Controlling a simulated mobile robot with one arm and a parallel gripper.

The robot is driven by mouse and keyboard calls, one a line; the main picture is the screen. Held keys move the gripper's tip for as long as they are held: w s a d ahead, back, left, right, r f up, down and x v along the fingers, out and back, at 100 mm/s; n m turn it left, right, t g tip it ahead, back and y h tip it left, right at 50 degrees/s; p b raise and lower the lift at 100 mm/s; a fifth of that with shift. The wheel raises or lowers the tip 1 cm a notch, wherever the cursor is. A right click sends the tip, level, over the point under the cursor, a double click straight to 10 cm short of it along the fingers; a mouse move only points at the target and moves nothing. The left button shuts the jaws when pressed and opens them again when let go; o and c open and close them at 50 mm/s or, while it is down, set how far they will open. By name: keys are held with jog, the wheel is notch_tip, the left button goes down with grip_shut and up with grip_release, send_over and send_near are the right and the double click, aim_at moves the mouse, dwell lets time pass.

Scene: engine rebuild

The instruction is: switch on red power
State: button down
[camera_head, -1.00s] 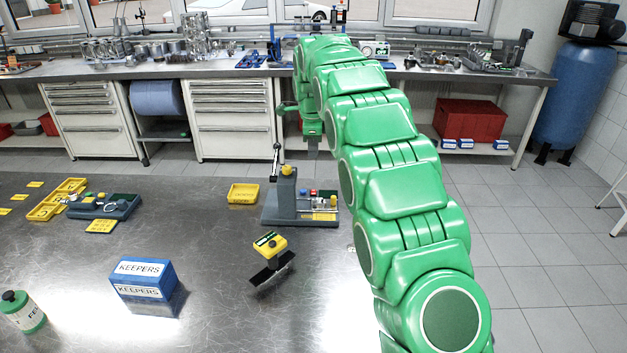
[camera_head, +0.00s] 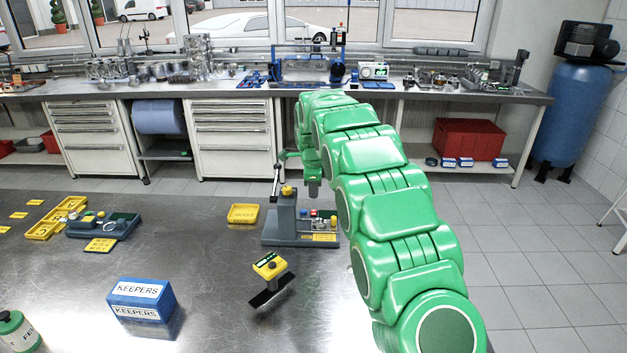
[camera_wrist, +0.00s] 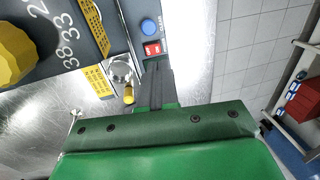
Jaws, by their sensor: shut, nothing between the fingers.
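A red switch (camera_wrist: 152,48) with white marks sits on the grey panel of a bench device in the wrist view, just below a round blue button (camera_wrist: 149,26). The device (camera_head: 287,239) stands on the near steel table in the head view, with an upright column and yellow knob. My gripper (camera_wrist: 156,66) is shut and empty, its dark fingertips just short of the red switch in the wrist picture. I cannot tell whether they touch it. In the head view my green gripper (camera_head: 313,186) hangs above the device's right part; its fingertips are hard to make out. The switch position is unclear.
A blue KEEPERS box (camera_head: 141,300) stands nearer left.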

aim_at(313, 213)
jog(key=shift+w+f, duration=0.25)
jog(key=shift+f, duration=1.2)
jog(key=shift+w+f, duration=0.2)
jog(key=shift+f, duration=1.2)
jog(key=shift+w, duration=0.15)
jog(key=shift+a+f+g, duration=0.1)
jog(key=shift+f+g, duration=0.05)
jog(key=shift+g, duration=0.15)
jog(key=shift+f, duration=0.1)
jog(key=shift+s, duration=0.85)
notch_tip(313, 213, up, 14)
jog(key=s, duration=0.1)
jog(key=shift+s, duration=0.4)
